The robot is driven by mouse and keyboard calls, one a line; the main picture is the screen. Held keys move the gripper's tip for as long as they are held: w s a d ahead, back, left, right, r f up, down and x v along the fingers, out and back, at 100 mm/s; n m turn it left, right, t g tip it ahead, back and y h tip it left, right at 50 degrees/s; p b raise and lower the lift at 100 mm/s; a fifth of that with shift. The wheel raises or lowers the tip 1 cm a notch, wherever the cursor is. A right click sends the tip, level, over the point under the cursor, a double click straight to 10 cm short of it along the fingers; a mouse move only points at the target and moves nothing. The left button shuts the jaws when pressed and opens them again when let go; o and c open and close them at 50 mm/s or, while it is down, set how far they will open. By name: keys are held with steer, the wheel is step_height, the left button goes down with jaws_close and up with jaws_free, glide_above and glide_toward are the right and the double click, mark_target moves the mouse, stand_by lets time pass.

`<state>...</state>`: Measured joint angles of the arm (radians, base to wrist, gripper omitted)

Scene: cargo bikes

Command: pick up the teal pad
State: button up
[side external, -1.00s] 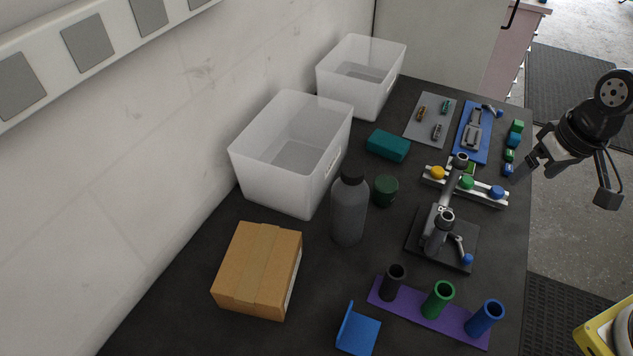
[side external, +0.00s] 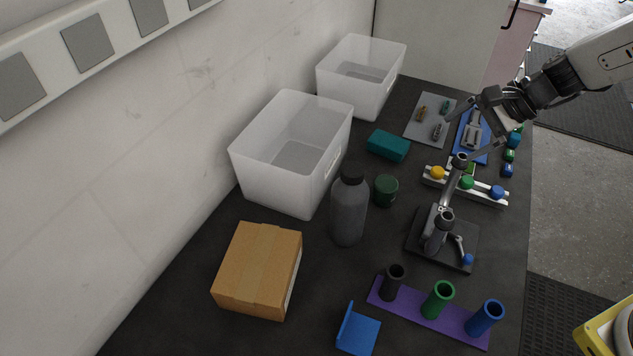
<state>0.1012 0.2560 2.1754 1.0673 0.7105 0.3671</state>
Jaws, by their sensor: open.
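The teal pad (side external: 388,146) is a small rectangular block. It lies flat on the dark table, just right of the nearer clear bin, and nothing covers it. My gripper (side external: 459,129) is open and empty, with its two fingers spread and pointing left. It hangs above the table's right side, over the area of the blue tray and grey mat. In the picture it is right of the teal pad and apart from it.
Clear bins (side external: 237,163) (side external: 326,82) stand along the wall. A grey bottle (side external: 349,212) and dark green jar (side external: 385,190) stand in front of the pad. A clamp stand (side external: 440,232) and a rail with coloured knobs (side external: 482,192) are to the right. A cardboard box (side external: 257,270) is nearer.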

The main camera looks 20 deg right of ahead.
steer(key=w+m+t+y, duration=0.2)
steer(key=w+m+t, duration=0.1)
steer(key=w+m, duration=0.35)
steer(key=m+t, duration=0.4)
steer(key=m, duration=0.3)
glide_above(400, 145)
steer(key=s+d, duration=0.3)
steer(key=s, duration=0.1)
step_height(400, 145, down, 17)
steer(key=shift+d+r, duration=0.1)
steer(key=shift+r, duration=0.05)
steer(key=shift+x, duration=0.75)
steer(key=shift+h, duration=0.3)
steer(key=shift+x, duration=2.95)
steer(key=shift+s, duration=0.1)
